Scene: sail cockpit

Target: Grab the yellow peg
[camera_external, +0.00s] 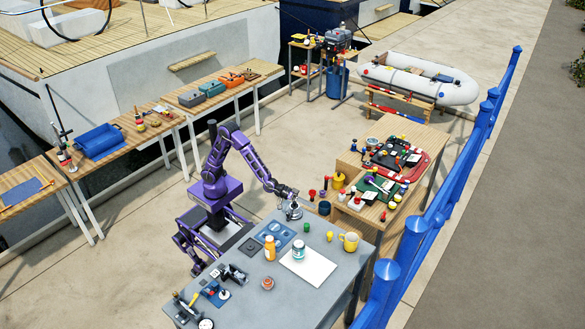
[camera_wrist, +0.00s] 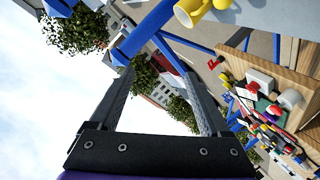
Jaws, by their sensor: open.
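A small upright yellow piece (camera_external: 330,236), which looks like the yellow peg, stands on the grey table (camera_external: 252,298) near its right side, just left of a yellow mug (camera_external: 349,241). A small green peg (camera_external: 306,228) stands to its left. My gripper (camera_external: 293,209) is over the table's far edge, up and left of the yellow piece and apart from it. In the wrist view my gripper (camera_wrist: 158,74) is open with nothing between its fingers. The yellow mug (camera_wrist: 188,12) shows at the top of that view; I cannot make out the peg there.
A white sheet (camera_external: 312,266) with a jar (camera_external: 298,250) and an orange bottle (camera_external: 269,248) lie close to the peg. A blue plate (camera_external: 275,235) is near my gripper. A wooden bench (camera_external: 402,215) with many small items stands behind right. Blue railing (camera_external: 415,235) runs along the right.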

